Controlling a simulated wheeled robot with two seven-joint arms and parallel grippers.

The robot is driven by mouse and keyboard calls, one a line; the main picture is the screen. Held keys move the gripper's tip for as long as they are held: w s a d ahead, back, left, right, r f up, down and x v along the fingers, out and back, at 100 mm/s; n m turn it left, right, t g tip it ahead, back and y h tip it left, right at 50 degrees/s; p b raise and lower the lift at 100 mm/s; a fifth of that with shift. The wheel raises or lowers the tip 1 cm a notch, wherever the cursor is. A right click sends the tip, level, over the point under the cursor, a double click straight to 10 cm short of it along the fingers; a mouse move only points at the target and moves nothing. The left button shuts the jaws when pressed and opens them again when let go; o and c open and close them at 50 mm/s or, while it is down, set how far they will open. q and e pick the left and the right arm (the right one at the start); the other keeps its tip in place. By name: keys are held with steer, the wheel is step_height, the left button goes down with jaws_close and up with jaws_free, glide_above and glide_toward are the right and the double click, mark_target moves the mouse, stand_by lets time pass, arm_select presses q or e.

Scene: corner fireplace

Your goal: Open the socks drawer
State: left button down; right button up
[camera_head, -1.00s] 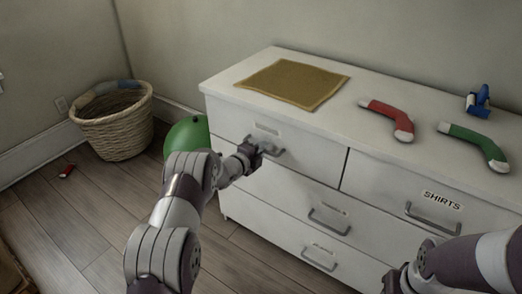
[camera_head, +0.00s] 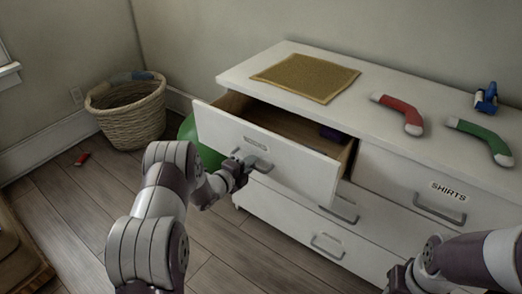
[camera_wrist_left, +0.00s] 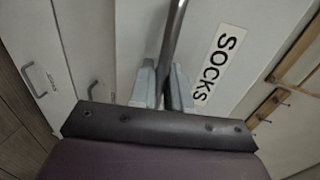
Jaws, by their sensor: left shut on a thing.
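The socks drawer (camera_head: 290,165), at the top left of the white dresser, stands partly open. A dark purple item (camera_head: 331,133) shows inside it near the right side. The wrist view shows its front with the SOCKS label (camera_wrist_left: 218,63). My left gripper (camera_head: 246,164) is shut on the drawer's metal handle (camera_head: 262,166). In the wrist view the handle (camera_wrist_left: 175,40) runs between its two grey fingers (camera_wrist_left: 162,84). My right gripper (camera_head: 394,284) is at the bottom edge, in front of the dresser; its fingers are not clear.
On the dresser top (camera_head: 380,135) lie a mustard cloth (camera_head: 305,77), a red sock (camera_head: 399,114), a green sock (camera_head: 480,141) and a blue toy (camera_head: 486,98). The SHIRTS drawer (camera_head: 400,185) is closed. A wicker basket (camera_head: 128,118) and a green balloon-like object (camera_head: 190,130) stand left.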

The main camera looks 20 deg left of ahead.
arm_select(q)
steer(key=f+p+v, duration=0.2)
steer(key=v, duration=0.9)
steer(key=shift+s+f, duration=0.15)
steer(key=shift+s, duration=0.4)
steer(key=shift+a, duration=0.15)
steer(key=c, duration=1.3)
jaws_free()
steer(key=p+v, duration=0.2)
steer(key=v, duration=1)
steer(key=shift+s, duration=0.3)
steer(key=shift+a, duration=0.1)
